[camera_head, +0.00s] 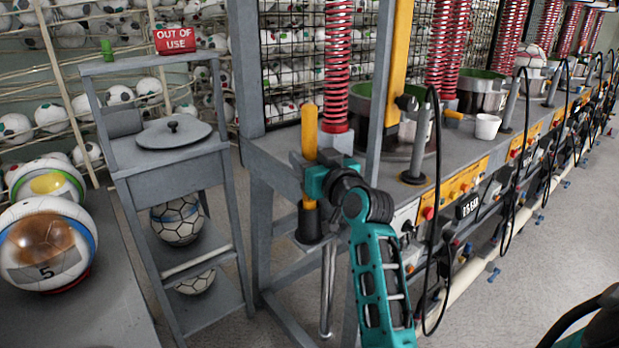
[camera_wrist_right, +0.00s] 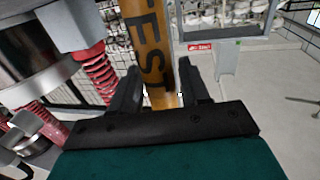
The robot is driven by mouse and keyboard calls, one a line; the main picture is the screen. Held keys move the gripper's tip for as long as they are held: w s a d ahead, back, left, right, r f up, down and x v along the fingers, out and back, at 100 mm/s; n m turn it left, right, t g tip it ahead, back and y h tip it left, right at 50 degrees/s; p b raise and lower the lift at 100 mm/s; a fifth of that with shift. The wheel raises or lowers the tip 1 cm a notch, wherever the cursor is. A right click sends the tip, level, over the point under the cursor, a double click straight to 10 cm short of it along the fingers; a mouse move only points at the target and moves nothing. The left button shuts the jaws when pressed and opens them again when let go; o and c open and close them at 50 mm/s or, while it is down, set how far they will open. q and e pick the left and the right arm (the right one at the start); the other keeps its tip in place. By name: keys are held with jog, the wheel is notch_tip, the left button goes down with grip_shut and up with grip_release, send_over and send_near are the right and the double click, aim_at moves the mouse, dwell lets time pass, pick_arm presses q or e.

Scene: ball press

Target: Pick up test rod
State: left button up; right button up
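The test rod (camera_head: 310,128) is a yellow upright rod beside the front corner of the grey bench. Its lower end stands in or just over a black cup-like holder (camera_head: 308,228); the exact contact is hard to see. My right gripper (camera_head: 312,182), on a teal arm, is around the rod's lower middle. In the right wrist view the rod (camera_wrist_right: 148,45), with black "TEST" lettering, stands between the two dark fingers (camera_wrist_right: 158,88). They appear to press it from both sides. My left gripper is not in view.
The grey bench (camera_head: 440,165) carries red springs (camera_head: 337,65), a yellow post (camera_head: 398,50), a white cup (camera_head: 487,126) and hanging black cables. A grey stand (camera_head: 130,160) with a red "OUT OF USE" sign (camera_head: 174,40) is to the left. Balls (camera_head: 45,243) lie further left.

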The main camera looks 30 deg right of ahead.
jog(key=c, duration=0.7)
jog(key=shift+c, duration=0.4)
jog(key=shift+r, duration=0.15)
